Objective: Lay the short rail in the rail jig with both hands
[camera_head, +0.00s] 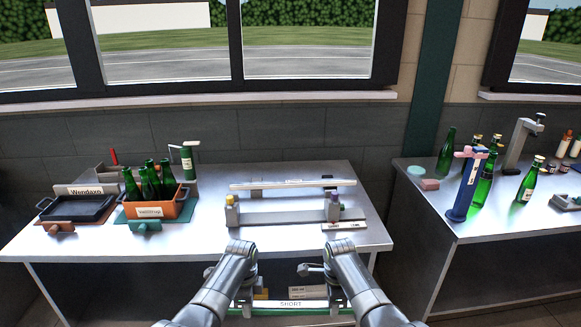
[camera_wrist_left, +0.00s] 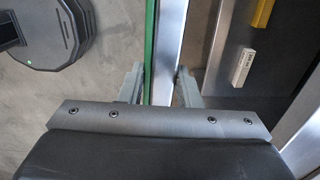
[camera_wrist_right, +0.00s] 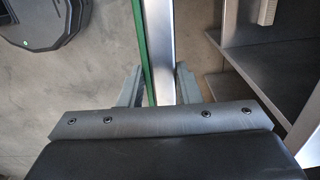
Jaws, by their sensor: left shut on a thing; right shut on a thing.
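The short rail (camera_head: 290,304), a silver bar with a green edge and a "SHORT" label, is held level across my front, before the table's near edge. My left gripper (camera_head: 246,303) is shut on its left part and my right gripper (camera_head: 335,303) on its right part. In the left wrist view the rail (camera_wrist_left: 168,45) runs between the fingers (camera_wrist_left: 158,88); the right wrist view shows the rail (camera_wrist_right: 160,45) between the other fingers (camera_wrist_right: 156,90). The rail jig (camera_head: 283,212), with an end block at each side, stands on the table, apart from the rail.
A long pale bar (camera_head: 293,184) lies behind the jig. An orange crate of green bottles (camera_head: 158,208) and a dark tray (camera_head: 77,208) stand at left. A yellow block (camera_wrist_left: 263,12) and white block (camera_wrist_left: 243,67) sit below. A second table with a blue stand (camera_head: 465,188) is at right.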

